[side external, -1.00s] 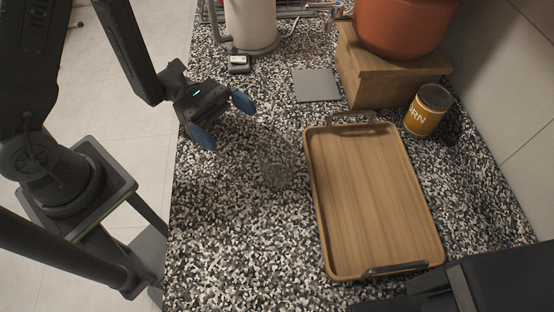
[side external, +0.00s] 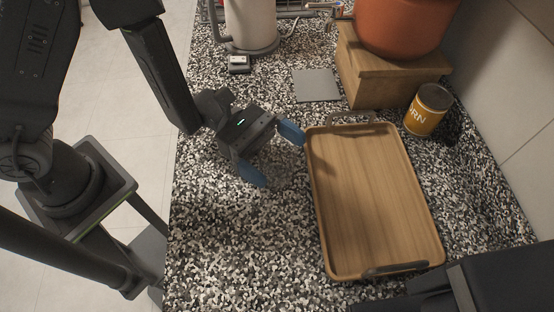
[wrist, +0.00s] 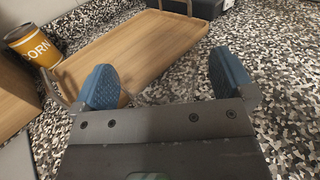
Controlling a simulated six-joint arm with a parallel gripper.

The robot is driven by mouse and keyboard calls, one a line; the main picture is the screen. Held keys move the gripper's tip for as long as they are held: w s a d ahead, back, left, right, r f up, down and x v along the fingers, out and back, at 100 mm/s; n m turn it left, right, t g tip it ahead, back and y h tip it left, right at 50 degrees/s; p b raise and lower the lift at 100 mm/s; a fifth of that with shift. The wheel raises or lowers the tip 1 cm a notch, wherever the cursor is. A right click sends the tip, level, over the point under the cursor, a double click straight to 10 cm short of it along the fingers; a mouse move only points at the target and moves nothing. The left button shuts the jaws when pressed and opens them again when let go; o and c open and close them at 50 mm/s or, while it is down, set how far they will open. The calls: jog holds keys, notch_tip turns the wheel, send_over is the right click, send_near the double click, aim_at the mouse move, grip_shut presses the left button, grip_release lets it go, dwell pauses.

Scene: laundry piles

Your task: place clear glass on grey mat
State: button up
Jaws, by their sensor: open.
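The clear glass (side external: 281,176) stands on the speckled counter, left of the wooden tray, and is hard to make out against the pattern. My gripper (side external: 275,155) is open, its blue fingers apart, at the glass and partly covering it in the side view. In the wrist view, faint outlines of the glass (wrist: 160,91) show between the open fingers (wrist: 165,82). I cannot tell whether a finger touches it. The grey mat (side external: 316,85) lies flat and bare farther back on the counter, left of the wooden box.
The wooden tray (side external: 372,205) with dark handles lies right of my gripper, close to one finger. A yellow can (side external: 427,110) stands behind it. A wooden box (side external: 375,75) bears an orange pot (side external: 405,25). The counter in front is clear.

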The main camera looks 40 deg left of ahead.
jog(key=shift+d, duration=0.2)
jog(key=c, duration=1.2)
jog(key=shift+r, duration=0.1)
